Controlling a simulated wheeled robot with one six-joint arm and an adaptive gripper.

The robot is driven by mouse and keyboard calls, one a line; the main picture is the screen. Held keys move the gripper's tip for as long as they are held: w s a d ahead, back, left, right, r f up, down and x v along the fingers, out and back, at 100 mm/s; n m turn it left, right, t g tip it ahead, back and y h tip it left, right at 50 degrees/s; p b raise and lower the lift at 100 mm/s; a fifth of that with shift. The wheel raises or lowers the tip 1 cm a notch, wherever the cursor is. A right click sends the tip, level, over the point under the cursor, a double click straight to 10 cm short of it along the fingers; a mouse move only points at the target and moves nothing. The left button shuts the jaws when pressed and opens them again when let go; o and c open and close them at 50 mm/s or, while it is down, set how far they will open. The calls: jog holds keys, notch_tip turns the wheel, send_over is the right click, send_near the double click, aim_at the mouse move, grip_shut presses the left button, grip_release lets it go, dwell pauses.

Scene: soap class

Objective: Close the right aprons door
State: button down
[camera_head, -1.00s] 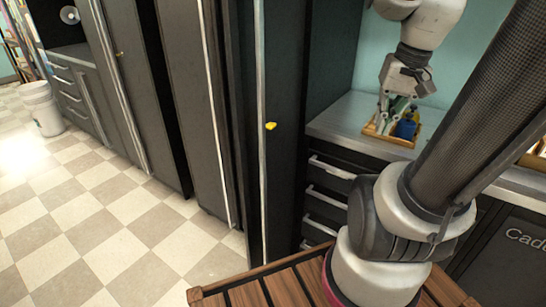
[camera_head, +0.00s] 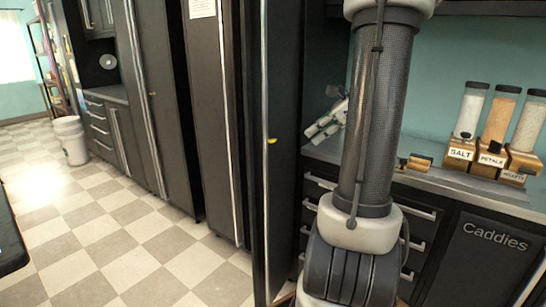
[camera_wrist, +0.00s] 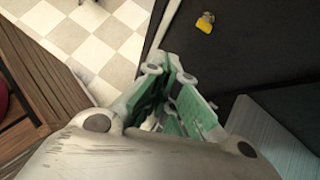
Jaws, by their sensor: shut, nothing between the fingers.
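A tall dark door (camera_head: 285,200) with a pale metal edge strip and a small yellow knob (camera_head: 271,140) stands open in the head view, its knob side facing right. I take it for the right aprons door; no aprons label is readable. The knob also shows in the wrist view on the dark door panel (camera_wrist: 225,55). My gripper (camera_head: 328,125) is to the right of the door, over the counter side, partly hidden behind my arm. Its green-padded fingers (camera_wrist: 172,85) are shut and empty in the wrist view, below and left of the knob. Contact with the door cannot be told.
Another tall dark door (camera_head: 212,130) with a paper sheet stands left of it. To the right are a counter (camera_head: 465,188) with drawers, a small wooden tray (camera_head: 414,163), and labelled dispensers (camera_head: 492,130). A cabinet (camera_head: 490,245) reads "Caddies". The checkered floor (camera_head: 130,235) at left is open.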

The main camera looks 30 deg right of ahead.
jog(key=w+a+r+x, duration=0.1)
jog(key=r+x, duration=0.1)
jog(key=x, duration=1.1)
jog(key=shift+w+m, duration=0.25)
jog(key=shift+m, duration=0.15)
jog(key=shift+a, duration=0.2)
